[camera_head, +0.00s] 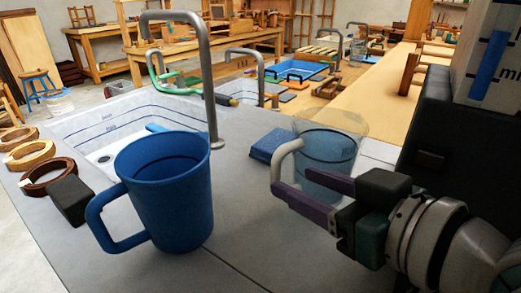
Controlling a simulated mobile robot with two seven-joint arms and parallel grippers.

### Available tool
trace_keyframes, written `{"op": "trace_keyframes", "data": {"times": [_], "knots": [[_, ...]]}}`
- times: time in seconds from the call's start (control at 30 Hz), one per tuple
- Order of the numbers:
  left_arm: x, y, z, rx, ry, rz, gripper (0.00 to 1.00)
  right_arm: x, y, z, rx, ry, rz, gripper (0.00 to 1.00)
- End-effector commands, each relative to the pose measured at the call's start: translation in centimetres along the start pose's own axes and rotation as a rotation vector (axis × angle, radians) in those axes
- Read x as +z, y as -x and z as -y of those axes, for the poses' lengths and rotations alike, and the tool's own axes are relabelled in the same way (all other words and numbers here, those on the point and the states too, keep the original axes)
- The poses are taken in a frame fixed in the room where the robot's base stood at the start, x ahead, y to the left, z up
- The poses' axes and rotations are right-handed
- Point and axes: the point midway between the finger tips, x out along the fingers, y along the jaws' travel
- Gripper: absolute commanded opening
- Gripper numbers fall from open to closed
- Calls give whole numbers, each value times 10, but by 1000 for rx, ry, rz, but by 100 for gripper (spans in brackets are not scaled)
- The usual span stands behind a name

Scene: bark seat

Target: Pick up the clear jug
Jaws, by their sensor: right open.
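The clear jug (328,147) stands on the grey counter (245,235), right of centre. It is see-through with a bluish tint, and its pale grey handle (287,155) is on the left. My right gripper (289,178) comes in from the right, its purple fingers open. The fingers overlap the lower jug and the handle's lower end in the picture; I cannot tell whether they touch it. My left gripper is not in view.
A large blue mug (167,190) stands front left of the jug. A blue folded cloth (268,145) lies behind it. A sink (95,140) with a tall grey tap (207,85) is at the left. A black block (69,200) and wooden rings (47,176) lie near the left edge.

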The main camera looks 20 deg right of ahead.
Motion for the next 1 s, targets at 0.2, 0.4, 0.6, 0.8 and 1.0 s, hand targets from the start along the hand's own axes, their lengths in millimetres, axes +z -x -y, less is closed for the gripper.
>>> {"op": "trace_keyframes", "data": {"times": [0.2, 0.4, 0.6, 0.8, 1.0], "knots": [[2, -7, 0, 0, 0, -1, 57, 0, -31, 0, 1, -2, -5, 53], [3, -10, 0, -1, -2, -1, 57, 0, -50, 0, 0, -2, -4, 53], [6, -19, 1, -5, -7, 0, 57, 4, -80, -1, -1, -1, -3, 53], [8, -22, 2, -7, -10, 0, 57, 3, -98, -1, 0, -1, -3, 53], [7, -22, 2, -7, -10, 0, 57, 3, -98, -2, 1, -1, -2, 53]]}}
